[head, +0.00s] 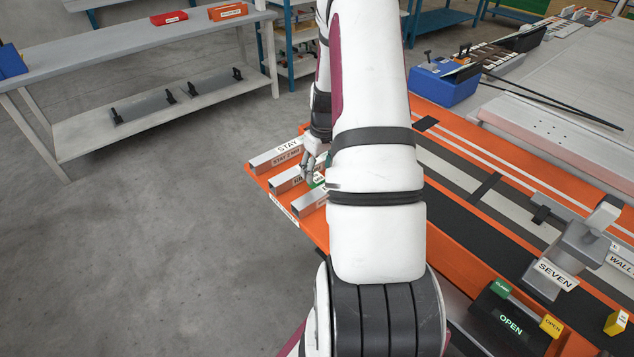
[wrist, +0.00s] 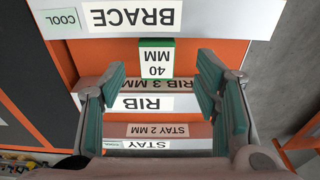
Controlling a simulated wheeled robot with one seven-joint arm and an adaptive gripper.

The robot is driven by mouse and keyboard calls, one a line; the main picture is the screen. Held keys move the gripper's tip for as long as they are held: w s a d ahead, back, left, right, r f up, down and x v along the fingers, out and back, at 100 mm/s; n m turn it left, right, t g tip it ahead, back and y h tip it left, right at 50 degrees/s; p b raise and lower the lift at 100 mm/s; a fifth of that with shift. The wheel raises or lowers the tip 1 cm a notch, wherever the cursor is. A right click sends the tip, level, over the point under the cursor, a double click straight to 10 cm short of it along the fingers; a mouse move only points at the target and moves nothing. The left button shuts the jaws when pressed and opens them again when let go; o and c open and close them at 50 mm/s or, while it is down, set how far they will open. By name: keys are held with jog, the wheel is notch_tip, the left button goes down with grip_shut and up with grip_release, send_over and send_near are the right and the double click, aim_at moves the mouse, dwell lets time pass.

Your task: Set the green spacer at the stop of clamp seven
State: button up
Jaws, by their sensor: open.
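The green spacer (wrist: 155,43) has a white "40 MM" label and sits on the orange surface between the brace and rib bars in the wrist view. A little of it shows in the head view (head: 318,180), mostly hidden by my arm. My gripper (wrist: 160,74) is open and empty, with teal fingers on either side of the spacer's line, apart from it; the height gap is unclear. It also shows in the head view (head: 314,164). Clamp seven (head: 578,247) is grey, labelled "SEVEN", at the right of the orange bench. Its stop cannot be made out.
The brace (wrist: 200,18), rib (wrist: 185,104) and stay (wrist: 190,146) bars lie close around the spacer. A black box (head: 505,325) reading "OPEN" stands before clamp seven, with yellow blocks nearby. The orange bench's (head: 455,122) left edge borders open floor.

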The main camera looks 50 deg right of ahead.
aim_at(317, 177)
jog(key=shift+w+d+f, duration=0.15)
jog(key=shift+w+f, duration=0.05)
jog(key=shift+f, duration=0.7)
jog(key=shift+w+d+f, duration=0.1)
jog(key=shift+w+f, duration=0.05)
jog(key=shift+f, duration=0.75)
grip_shut()
jog(key=shift+r, duration=0.1)
